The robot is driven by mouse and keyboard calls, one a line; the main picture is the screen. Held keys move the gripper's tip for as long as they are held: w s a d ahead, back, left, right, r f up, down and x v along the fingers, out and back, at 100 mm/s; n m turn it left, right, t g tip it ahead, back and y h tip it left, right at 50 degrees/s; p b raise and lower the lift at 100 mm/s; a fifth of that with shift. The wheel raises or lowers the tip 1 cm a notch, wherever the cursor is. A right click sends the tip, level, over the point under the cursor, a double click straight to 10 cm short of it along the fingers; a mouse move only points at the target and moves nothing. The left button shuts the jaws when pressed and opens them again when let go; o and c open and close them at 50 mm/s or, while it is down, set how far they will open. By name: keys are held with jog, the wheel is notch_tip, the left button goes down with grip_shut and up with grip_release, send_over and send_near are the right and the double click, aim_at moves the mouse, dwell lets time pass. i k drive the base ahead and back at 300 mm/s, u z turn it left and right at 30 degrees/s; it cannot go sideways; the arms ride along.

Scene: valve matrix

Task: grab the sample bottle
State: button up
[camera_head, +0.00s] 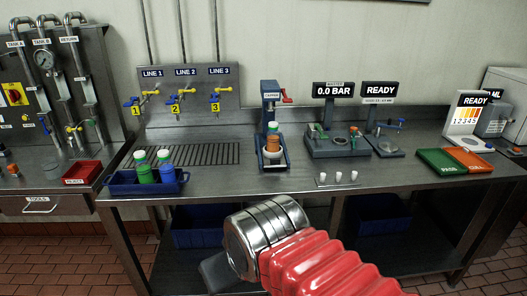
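Several bottles could be the sample bottle. A green bottle (144,173) and a blue bottle (167,173) stand upright side by side in a dark blue tray (120,190) at the left front of the bench. An orange-brown bottle (272,143) with a pale, green-topped cap stands in the capper (269,95). My arm, with a red bellows sleeve and silver wrist, rises in front of the bench. A dark grey part of my gripper (217,271) shows beyond the wrist, below the bench front. Its fingertips are hidden, so its opening cannot be told. It is apart from all bottles.
A drain grille (190,153) lies behind the bottle tray, below three valve lines. A bar gauge station (336,140) and a second READY station (390,143) stand right of the capper. Small white cups (338,177) sit near the front edge. Green and orange trays (455,160) are farther right.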

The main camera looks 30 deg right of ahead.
aim_at(272, 137)
jog(key=u, duration=0.3)
jog(key=k, duration=0.75)
jog(key=u, duration=0.25)
jog(key=i, duration=1.2)
jog(key=z, duration=0.5)
jog(key=i, duration=0.95)
jog(key=z, duration=0.4)
